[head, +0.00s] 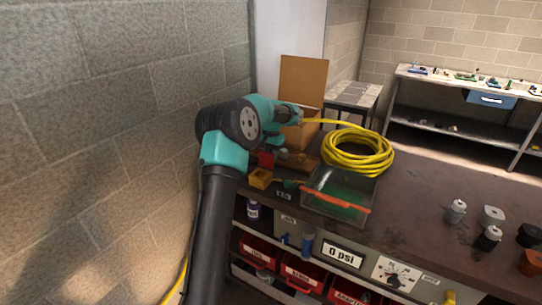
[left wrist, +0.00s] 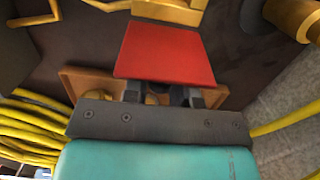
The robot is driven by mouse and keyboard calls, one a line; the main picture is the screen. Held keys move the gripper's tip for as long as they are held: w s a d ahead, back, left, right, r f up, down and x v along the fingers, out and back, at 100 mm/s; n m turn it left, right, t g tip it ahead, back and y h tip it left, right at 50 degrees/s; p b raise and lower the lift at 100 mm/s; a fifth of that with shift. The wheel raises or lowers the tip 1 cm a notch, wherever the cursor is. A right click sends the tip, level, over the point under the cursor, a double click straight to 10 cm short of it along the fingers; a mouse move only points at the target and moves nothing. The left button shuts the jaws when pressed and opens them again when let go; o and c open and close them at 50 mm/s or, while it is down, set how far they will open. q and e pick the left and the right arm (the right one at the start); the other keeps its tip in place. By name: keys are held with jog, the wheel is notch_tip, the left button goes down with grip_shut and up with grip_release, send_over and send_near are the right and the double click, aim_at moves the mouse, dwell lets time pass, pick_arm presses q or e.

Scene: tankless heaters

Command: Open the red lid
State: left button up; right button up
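The red lid (left wrist: 165,52) is a flat panel in the left wrist view, right in front of my left gripper (left wrist: 163,92). In the head view the red lid (head: 266,159) is a small patch just above a small yellow box (head: 260,178). My left gripper (head: 277,151) is close beside the lid there, partly hidden by my own arm. In the wrist view the bases of its two fingers stand apart, but the lid covers the tips. I cannot tell whether they touch the lid. My right gripper is in neither view.
An open cardboard box (head: 303,132) stands behind the gripper. A coiled yellow hose (head: 357,152) and a grey bin (head: 312,203) with an orange-red bar are to the right. A brick wall (head: 90,130) is close on the left. The bench centre (head: 420,205) is clear.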

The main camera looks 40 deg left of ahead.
pick_arm(q)
jog(key=o, duration=0.3)
jog(key=shift+o, duration=0.2)
jog(key=shift+r, duration=0.1)
notch_tip(320, 180, up, 17)
jog(key=w, duration=0.2)
jog(key=shift+a, duration=0.25)
dwell(0.6)
